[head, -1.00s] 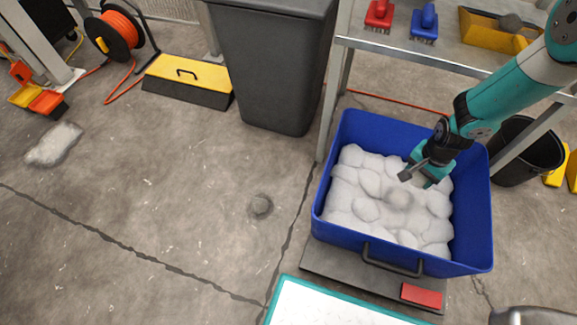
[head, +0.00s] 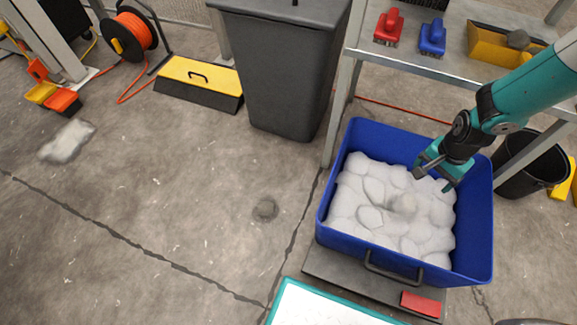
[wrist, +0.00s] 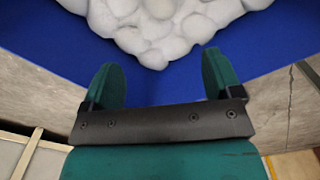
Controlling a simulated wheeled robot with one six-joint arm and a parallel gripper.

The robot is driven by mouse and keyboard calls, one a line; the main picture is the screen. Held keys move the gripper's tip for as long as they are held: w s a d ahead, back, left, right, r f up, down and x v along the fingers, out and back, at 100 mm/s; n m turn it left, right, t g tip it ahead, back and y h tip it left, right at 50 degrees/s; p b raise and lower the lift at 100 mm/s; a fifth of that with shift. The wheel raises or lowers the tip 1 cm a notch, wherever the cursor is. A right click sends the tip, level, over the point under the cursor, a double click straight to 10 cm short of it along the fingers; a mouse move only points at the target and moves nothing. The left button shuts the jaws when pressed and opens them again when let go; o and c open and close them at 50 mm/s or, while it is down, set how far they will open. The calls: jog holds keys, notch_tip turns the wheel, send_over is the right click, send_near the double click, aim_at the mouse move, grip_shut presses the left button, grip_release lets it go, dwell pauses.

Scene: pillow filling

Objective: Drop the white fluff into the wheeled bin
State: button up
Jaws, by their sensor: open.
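The heap also shows at the top of the wrist view (wrist: 160,30). Another flat white patch of fluff (head: 67,141) lies on the floor at far left. My gripper (head: 437,178) is open over the tub's back right part, with nothing between its fingers in the wrist view (wrist: 160,75). A tall dark grey bin (head: 285,75) stands behind and left of the tub; its wheels are not visible.
A metal shelf (head: 440,65) with brushes and a yellow scoop (head: 500,42) stands behind the tub. A black bucket (head: 530,165) is at right, a yellow-topped box (head: 200,80) left of the grey bin. The floor at left centre is mostly clear.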

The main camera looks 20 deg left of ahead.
notch_tip(320, 180, up, 11)
jog(key=p, duration=0.3)
jog(key=shift+r, duration=0.1)
